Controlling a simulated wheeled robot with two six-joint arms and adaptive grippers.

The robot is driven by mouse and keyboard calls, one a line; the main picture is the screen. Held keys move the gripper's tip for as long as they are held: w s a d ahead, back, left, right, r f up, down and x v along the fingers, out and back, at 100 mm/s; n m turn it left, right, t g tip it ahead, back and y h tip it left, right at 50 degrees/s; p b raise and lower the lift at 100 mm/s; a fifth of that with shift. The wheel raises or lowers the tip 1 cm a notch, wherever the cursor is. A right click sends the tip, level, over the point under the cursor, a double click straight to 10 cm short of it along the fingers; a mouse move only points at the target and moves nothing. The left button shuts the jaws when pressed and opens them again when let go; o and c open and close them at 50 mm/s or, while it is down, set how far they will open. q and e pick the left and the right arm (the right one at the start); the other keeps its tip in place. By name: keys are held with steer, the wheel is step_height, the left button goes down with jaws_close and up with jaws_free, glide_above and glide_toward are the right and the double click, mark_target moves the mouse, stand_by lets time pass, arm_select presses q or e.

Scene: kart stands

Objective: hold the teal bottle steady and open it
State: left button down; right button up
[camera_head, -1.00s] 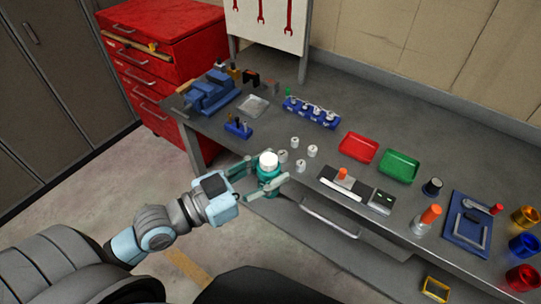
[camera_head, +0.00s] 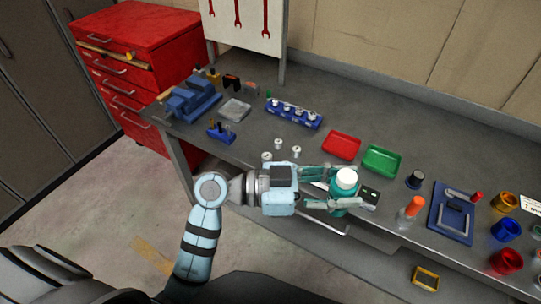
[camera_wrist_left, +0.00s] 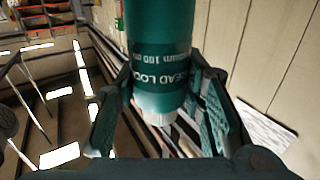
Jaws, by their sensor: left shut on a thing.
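The teal bottle (camera_head: 342,192) with a white cap is held upright in my left gripper (camera_head: 335,190), in front of the workbench's front edge in the head view. The gripper's fingers lie on both sides of the bottle. In the left wrist view the bottle (camera_wrist_left: 160,55) fills the upper middle between the fingers, with white lettering and its white cap at the lower end of the picture. The cap looks seated on the bottle. My right gripper is not in view.
The grey workbench (camera_head: 300,136) carries a red tray (camera_head: 341,145), a green tray (camera_head: 383,159), a blue rack (camera_head: 294,114), a blue vise (camera_head: 192,98) and several small white parts. An orange-topped bottle (camera_head: 411,207) stands right of the held bottle. A red cabinet (camera_head: 140,48) stands at the left.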

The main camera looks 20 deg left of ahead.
arm_select(q)
steer(key=w+a+f+n+t+y+p, duration=0.15)
steer(key=w+a+n+t+y, duration=0.35)
steer(key=w+a, duration=0.6)
steer(key=w+a+f+n+t+y+p, duration=0.1)
steer(key=w+a+n+t+y+p, duration=0.3)
steer(key=w+a, duration=0.65)
steer(key=w+a+r+n+t+y+b, duration=0.1)
steer(key=w+a+n+t+y, duration=0.3)
steer(key=a+y, duration=0.4)
steer(key=shift+n+g+h, duration=0.3)
steer(key=shift+g, duration=0.4)
steer(key=f+b, duration=0.5)
steer(key=f, duration=0.1)
steer(key=a+f+b, duration=0.1)
steer(key=f+b, duration=0.4)
steer(key=f, duration=0.2)
steer(key=f+b, duration=0.5)
steer(key=f, duration=0.1)
steer(key=shift+a+f+b, duration=0.2)
steer(key=shift+f+b, duration=0.15)
steer(key=shift+b, duration=0.05)
steer(key=c, duration=1.1)
jaws_free()
steer(key=shift+r, duration=0.1)
steer(key=shift+o, duration=0.2)
steer(key=shift+s, duration=0.1)
